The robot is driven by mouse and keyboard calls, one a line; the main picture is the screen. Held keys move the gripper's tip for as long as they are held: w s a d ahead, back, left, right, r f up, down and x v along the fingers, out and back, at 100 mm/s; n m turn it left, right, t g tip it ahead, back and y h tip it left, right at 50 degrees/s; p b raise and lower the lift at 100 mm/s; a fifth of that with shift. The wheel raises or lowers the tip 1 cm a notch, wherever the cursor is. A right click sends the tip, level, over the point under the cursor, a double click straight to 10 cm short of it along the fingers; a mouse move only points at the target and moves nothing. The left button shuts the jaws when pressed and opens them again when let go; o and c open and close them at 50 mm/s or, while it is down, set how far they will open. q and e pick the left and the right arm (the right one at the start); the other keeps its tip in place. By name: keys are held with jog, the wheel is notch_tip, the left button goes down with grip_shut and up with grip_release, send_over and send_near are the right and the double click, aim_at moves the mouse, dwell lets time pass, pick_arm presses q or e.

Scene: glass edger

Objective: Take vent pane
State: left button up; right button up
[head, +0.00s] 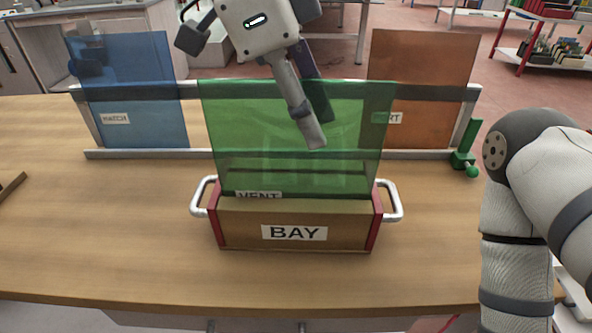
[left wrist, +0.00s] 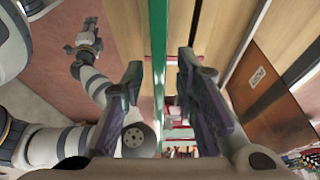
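The vent pane is a green see-through sheet (head: 240,125) standing upright in a wooden box marked BAY (head: 250,240). A VENT label shows low on the pane, partly hidden by the box front. My left gripper (head: 318,118) is at the pane's upper edge, coming from above, with one finger on the near side. In the left wrist view, the pane (left wrist: 158,45) is seen edge-on between the open fingers (left wrist: 160,85), with gaps on both sides. A small gripper, apparently my right one (left wrist: 84,38), shows at upper left there; its finger state is unclear.
A metal rack (head: 140,154) behind the box holds a blue pane (head: 135,80) and an orange pane (head: 425,75). A green clamp (head: 465,150) is at its right end. The box has red ends and silver handles (head: 203,197). The wooden table (head: 100,240) is clear at front left.

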pick_arm(q)
jog(key=shift+f, duration=0.25)
grip_shut()
jog(key=shift+r, duration=0.1)
dwell(0.3)
